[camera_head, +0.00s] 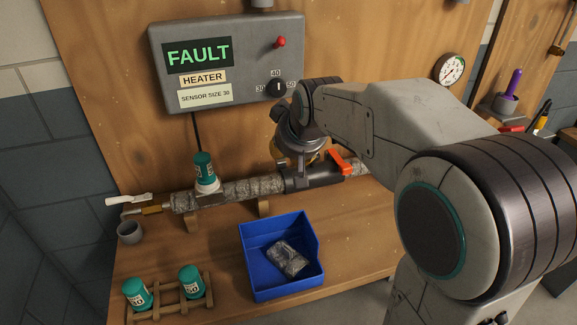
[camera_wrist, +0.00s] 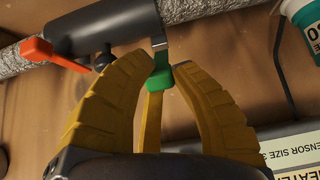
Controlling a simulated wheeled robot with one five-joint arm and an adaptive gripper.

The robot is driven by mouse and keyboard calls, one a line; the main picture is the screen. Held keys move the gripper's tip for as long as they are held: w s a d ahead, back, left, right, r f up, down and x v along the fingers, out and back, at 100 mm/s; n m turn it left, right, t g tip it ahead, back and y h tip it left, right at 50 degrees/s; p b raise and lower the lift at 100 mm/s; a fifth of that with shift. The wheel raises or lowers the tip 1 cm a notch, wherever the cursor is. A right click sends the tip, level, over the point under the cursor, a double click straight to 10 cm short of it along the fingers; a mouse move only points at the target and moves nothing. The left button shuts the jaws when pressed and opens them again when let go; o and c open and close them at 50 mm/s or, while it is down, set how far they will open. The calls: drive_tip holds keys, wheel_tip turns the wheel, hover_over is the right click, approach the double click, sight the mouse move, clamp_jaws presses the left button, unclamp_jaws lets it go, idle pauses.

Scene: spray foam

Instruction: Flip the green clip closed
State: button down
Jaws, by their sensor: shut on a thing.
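In the wrist view, the green clip (camera_wrist: 161,77) shows between my gripper's yellow fingers, beside the dark pipe sleeve (camera_wrist: 105,18). A metal strip runs from the clip up against the sleeve. My gripper (camera_wrist: 160,70) is shut on the green clip, with a fingertip close on either side. The fingers hide part of it, so I cannot tell how far it is flipped. In the head view, my gripper (camera_head: 302,155) is above the dark sleeve (camera_head: 312,180), and it hides the clip there.
An orange-red lever (camera_head: 340,161) sits on the pipe right of my gripper. A teal sensor (camera_head: 204,167) stands upright on the pipe at left. The grey heater box (camera_head: 227,65) is behind. A blue bin (camera_head: 258,276) holding a silvery packet (camera_head: 287,259) stands in front.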

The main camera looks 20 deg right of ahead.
sight(290, 179)
drive_tip(key=s+f+t+b, duration=0.1)
drive_tip(key=f+t+b, duration=0.1)
drive_tip(key=b, duration=0.5)
drive_tip(key=f+t+b, duration=0.2)
drive_tip(key=b, duration=0.6)
drive_tip(key=s+f+t+b, duration=0.1)
drive_tip(key=f+t+b, duration=0.1)
drive_tip(key=b, duration=0.5)
drive_tip(key=shift+s+t+b, duration=0.35)
drive_tip(key=shift+t, duration=0.05)
drive_tip(key=shift+f+b, duration=0.2)
drive_tip(key=shift+b, duration=0.4)
drive_tip(key=shift+f+b, duration=0.35)
drive_tip(key=shift+b, duration=0.3)
drive_tip(key=c, duration=1)
unclamp_jaws()
drive_tip(key=shift+d, duration=0.1)
drive_tip(key=shift+o, duration=0.2)
drive_tip(key=shift+r, duration=0.15)
drive_tip(key=shift+r, duration=0.15)
wheel_tip(290, 179, up, 10)
drive_tip(key=shift+f, duration=0.2)
drive_tip(key=shift+c, duration=0.4)
